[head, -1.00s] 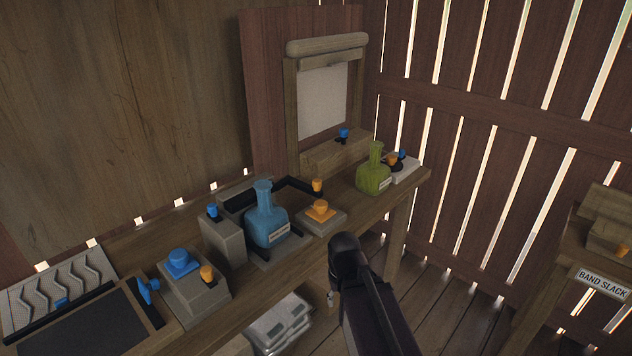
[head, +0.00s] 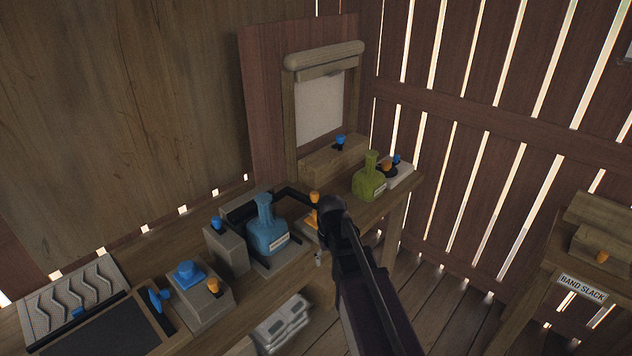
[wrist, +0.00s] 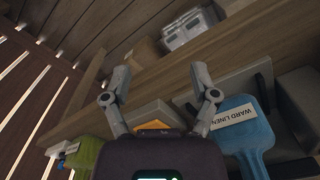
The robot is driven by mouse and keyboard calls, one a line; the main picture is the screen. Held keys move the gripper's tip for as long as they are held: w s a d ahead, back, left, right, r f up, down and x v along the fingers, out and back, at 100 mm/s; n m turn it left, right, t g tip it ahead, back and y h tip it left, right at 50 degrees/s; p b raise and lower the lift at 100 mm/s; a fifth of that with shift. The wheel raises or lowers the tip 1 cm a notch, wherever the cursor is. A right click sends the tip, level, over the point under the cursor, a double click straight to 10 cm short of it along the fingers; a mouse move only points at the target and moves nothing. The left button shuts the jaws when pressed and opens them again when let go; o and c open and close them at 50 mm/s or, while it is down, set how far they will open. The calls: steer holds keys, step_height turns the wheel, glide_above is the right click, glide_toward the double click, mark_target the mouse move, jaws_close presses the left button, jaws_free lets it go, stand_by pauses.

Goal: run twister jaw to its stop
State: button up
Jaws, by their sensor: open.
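No label names the twister jaw, so I cannot tell which fixture it is. A blue bottle (head: 265,235), labelled WARD LINEN in the wrist view (wrist: 240,125), stands in a grey fixture with dark bars on the bench. An orange knob (head: 314,197) stands at the end of a dark bar beside it. A low block with an orange top (head: 312,218) is partly hidden behind my arm; orange also shows between my fingers in the wrist view (wrist: 153,125). My gripper (wrist: 160,72) is open and empty, near the bench front by the blue bottle.
A green bottle (head: 369,180) stands to the right, beside a white block with blue and orange knobs. Blocks with blue and orange knobs (head: 188,275) and a grooved panel (head: 70,295) lie left. Clear bins (head: 283,325) sit below. A BAND SLACK bench (head: 582,288) stands right.

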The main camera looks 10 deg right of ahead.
step_height(320, 180, up, 22)
steer(key=n+p, duration=0.1)
steer(key=p, duration=2)
glide_above(315, 192)
steer(key=shift+f+b, duration=0.2)
steer(key=shift+b, duration=0.2)
step_height(315, 192, down, 13)
steer(key=b, duration=1.3)
steer(key=shift+f, duration=0.2)
jaws_close()
